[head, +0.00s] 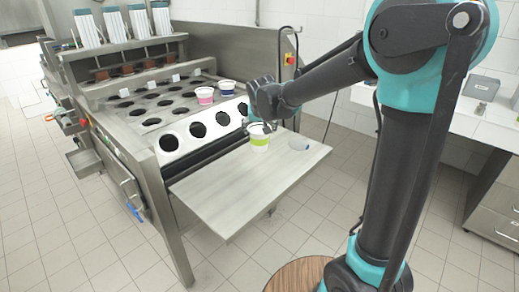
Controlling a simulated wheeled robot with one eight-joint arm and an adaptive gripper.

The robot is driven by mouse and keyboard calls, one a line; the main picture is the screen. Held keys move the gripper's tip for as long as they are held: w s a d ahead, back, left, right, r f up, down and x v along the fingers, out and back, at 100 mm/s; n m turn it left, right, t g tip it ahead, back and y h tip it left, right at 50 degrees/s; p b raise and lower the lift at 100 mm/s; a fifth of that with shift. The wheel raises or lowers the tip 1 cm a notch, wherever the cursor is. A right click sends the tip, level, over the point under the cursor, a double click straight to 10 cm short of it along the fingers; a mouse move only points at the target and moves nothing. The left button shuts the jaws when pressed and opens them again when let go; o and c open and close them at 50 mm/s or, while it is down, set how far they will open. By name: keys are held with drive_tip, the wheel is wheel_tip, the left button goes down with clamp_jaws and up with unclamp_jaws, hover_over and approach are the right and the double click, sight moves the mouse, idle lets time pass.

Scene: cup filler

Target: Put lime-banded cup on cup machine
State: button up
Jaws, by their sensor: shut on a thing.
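The lime-banded cup (260,142) is white with a lime-green band and is upright at the back of the steel shelf (225,195). My gripper (262,127) reaches down to the cup's rim from above and is shut on it. The fingertips are small and partly hidden by the wrist. I cannot tell whether the cup touches the shelf or is just above it. The cup machine (165,110) is steel, with rows of round holes in its top. Its front row of dark holes in a white strip (183,127) is beside the shelf.
A pink-banded cup (205,96) and a blue-banded cup (227,89) sit in holes at the machine's right end. The shelf's front is bare. A white counter (435,118) is at right.

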sight(259, 148)
wheel_tip(259, 148, down, 9)
drive_tip(key=shift+r, duration=0.2)
idle(0.4)
drive_tip(key=o, duration=1.4)
drive_tip(key=shift+f, duration=0.1)
drive_tip(key=shift+o, duration=0.2)
drive_tip(key=v, duration=1.2)
drive_tip(key=s+d+f+m+g, duration=0.1)
drive_tip(key=s+d+f, duration=0.35)
drive_tip(key=d, duration=0.45)
drive_tip(key=s+d+f, duration=0.3)
drive_tip(key=s+d, duration=0.2)
drive_tip(key=d, duration=0.4)
drive_tip(key=s+d+f, duration=0.3)
drive_tip(key=s, duration=0.3)
drive_tip(key=s+d+f+g, duration=0.1)
drive_tip(key=s+d+f, duration=0.2)
drive_tip(key=s, duration=0.3)
drive_tip(key=shift+d+f+h, duration=0.4)
drive_tip(key=shift+f, duration=0.05)
